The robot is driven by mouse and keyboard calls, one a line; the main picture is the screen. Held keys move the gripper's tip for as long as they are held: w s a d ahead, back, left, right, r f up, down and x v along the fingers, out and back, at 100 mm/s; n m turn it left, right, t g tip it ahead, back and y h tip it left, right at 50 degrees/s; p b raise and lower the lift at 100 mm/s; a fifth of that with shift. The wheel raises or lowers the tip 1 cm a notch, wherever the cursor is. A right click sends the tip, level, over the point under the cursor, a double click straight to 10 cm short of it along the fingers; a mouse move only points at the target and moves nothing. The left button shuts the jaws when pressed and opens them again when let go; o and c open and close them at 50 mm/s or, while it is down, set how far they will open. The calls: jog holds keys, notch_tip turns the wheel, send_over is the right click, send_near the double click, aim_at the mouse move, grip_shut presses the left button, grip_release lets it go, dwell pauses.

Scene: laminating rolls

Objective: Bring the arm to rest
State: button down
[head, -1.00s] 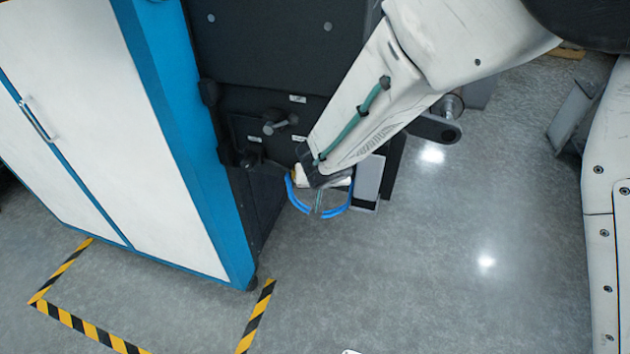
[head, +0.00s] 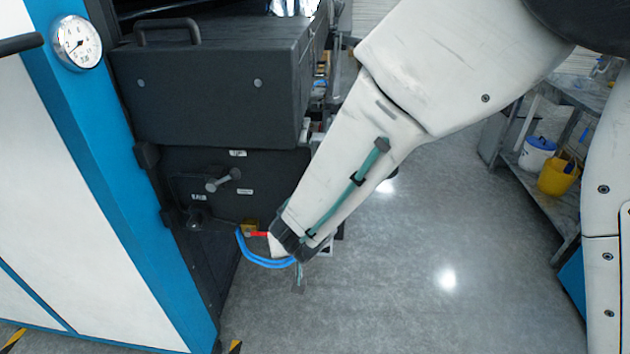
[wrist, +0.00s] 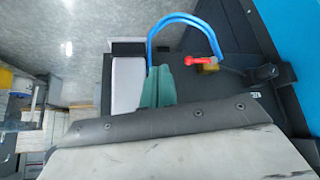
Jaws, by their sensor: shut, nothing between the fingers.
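My gripper (wrist: 158,88) shows in the wrist view as two teal fingers side by side, shut and empty. In the head view only a small part of it shows below the end of my white arm; the arm hides the rest. The fingers are near the lower part of a dark machine (head: 215,95). Blue hoses (wrist: 185,20) curve beyond the fingertips, and they also show in the head view (head: 262,263). A red valve lever (wrist: 200,55) on a brass fitting (wrist: 209,69) is right of the fingers in the wrist view. I cannot tell whether the fingers touch anything.
A white and blue cabinet (head: 60,190) with a round gauge (head: 77,43) stands at the left. A shelf (head: 545,190) at the right holds a white bucket (head: 537,155) and a yellow bucket (head: 557,178). The grey floor (head: 420,290) between is clear.

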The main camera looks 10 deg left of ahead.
jog(key=s+d+r+n+g+h, duration=0.1)
jog(key=d+r+h, duration=0.35)
jog(key=d, duration=0.65)
jog(key=s+d+r+n+g+h, duration=0.1)
jog(key=s+d+r+h, duration=0.15)
jog(key=d+r, duration=0.65)
jog(key=s+d+r+m+g+y, duration=0.1)
jog(key=s+d+r+m+y, duration=0.1)
jog(key=s+d, duration=0.6)
jog(key=s+d+r+m+g+y, duration=0.2)
jog(key=s+d+r+m, duration=0.2)
jog(key=s+d+r, duration=0.3)
jog(key=s+d, duration=0.2)
jog(key=shift+s+y, duration=0.3)
jog(key=shift+y, duration=0.1)
